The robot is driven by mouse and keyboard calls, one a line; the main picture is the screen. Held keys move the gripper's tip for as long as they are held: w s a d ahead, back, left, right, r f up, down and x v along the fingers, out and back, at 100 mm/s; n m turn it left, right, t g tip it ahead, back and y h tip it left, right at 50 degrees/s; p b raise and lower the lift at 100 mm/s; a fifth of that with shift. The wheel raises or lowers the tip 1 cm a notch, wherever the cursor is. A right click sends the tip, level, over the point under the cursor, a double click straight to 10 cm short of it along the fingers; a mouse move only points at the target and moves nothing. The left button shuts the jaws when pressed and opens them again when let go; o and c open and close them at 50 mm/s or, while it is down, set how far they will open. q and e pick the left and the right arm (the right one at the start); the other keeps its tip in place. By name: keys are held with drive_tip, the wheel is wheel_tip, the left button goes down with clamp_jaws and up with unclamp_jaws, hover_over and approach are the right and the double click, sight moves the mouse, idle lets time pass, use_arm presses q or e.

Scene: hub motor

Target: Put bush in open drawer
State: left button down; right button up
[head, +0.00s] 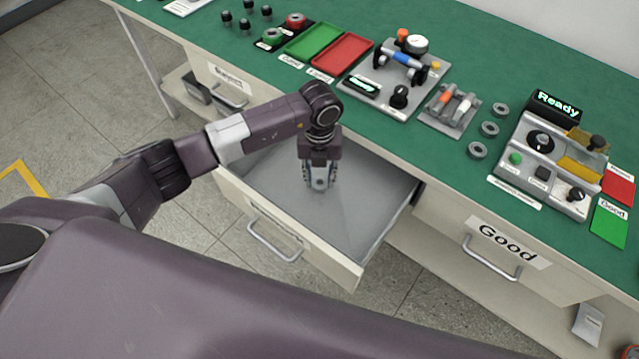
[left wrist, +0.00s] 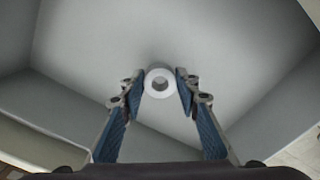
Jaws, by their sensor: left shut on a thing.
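The bush is a light grey ring (left wrist: 146,82) seen end-on between the two blue-padded fingers of my left gripper (left wrist: 159,88) in the left wrist view. The gripper is shut on it. In the head view my left gripper (head: 319,186) points straight down inside the open drawer (head: 372,206), over its grey floor. The bush is hidden or too small to make out there. In the left wrist view the drawer floor (left wrist: 215,45) lies beyond the bush; I cannot tell whether the bush touches it. My right gripper is in neither view.
The green workbench (head: 440,140) runs above the drawer. Several grey rings (head: 489,128) lie on it beside a device reading "Ready" (head: 545,165). A shut drawer labelled "Good" (head: 500,262) is to the right. Green and red trays (head: 342,54) stand further back.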

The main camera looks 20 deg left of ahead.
use_arm(q)
wheel_tip(320, 180, down, 4)
drive_tip(key=shift+r, duration=0.15)
drive_tip(key=shift+f, duration=0.25)
drive_tip(key=c, duration=1.5)
unclamp_jaws()
drive_tip(key=shift+r, duration=0.1)
drive_tip(key=shift+o, duration=0.2)
drive_tip(key=shift+r, duration=0.2)
wheel_tip(320, 180, up, 12)
